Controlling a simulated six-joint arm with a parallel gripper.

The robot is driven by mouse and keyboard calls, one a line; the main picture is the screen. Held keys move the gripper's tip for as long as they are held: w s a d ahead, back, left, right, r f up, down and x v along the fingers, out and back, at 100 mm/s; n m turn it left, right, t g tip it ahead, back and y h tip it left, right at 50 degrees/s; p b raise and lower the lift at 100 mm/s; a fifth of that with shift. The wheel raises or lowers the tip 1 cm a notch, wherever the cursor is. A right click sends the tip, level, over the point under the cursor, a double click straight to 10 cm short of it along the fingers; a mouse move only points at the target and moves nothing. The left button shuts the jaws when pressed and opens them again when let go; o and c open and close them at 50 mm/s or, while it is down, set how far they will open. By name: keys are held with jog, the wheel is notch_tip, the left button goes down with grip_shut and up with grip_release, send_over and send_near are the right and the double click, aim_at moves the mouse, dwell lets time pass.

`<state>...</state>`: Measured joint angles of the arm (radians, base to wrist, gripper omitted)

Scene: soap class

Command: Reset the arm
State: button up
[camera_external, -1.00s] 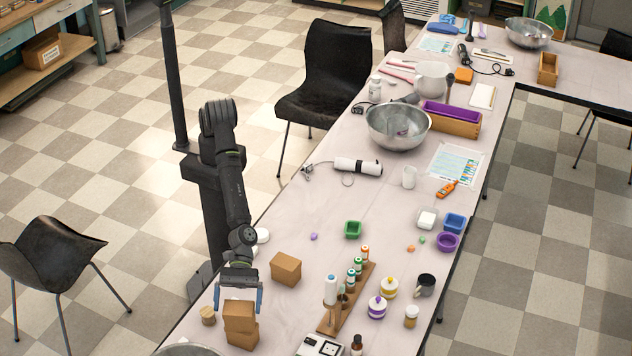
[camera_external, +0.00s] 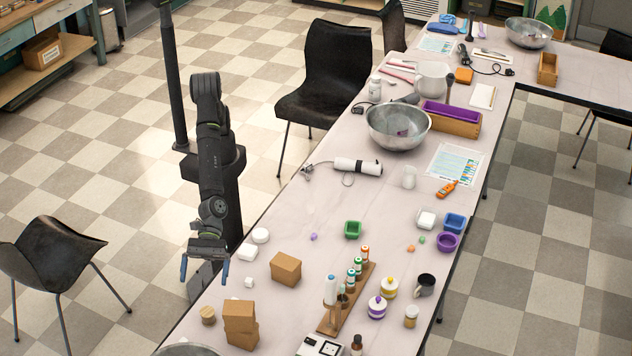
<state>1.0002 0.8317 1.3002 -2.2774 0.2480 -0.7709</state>
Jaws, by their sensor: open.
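My gripper (camera_external: 205,272) hangs at the left edge of the long table (camera_external: 315,215), its two blue-tipped fingers apart and nothing between them. My arm reaches down to it from the stand at the table's left side. Two stacked brown boxes (camera_external: 240,318) stand below and to the right of my gripper. A single brown box (camera_external: 286,268) sits to its right.
A wooden rack with small bottles (camera_external: 354,280) stands right of the boxes. A black chair (camera_external: 48,260) stands on the floor at left.

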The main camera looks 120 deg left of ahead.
jog(key=w+a+f+m+g, duration=0.3)
jog(key=w+a+f+g, duration=0.1)
jog(key=w+a+f, duration=0.7)
jog(key=shift+w+a+f+m+h, duration=0.15)
jog(key=shift+w+a+m+h, duration=0.25)
jog(key=shift+a, duration=1.25)
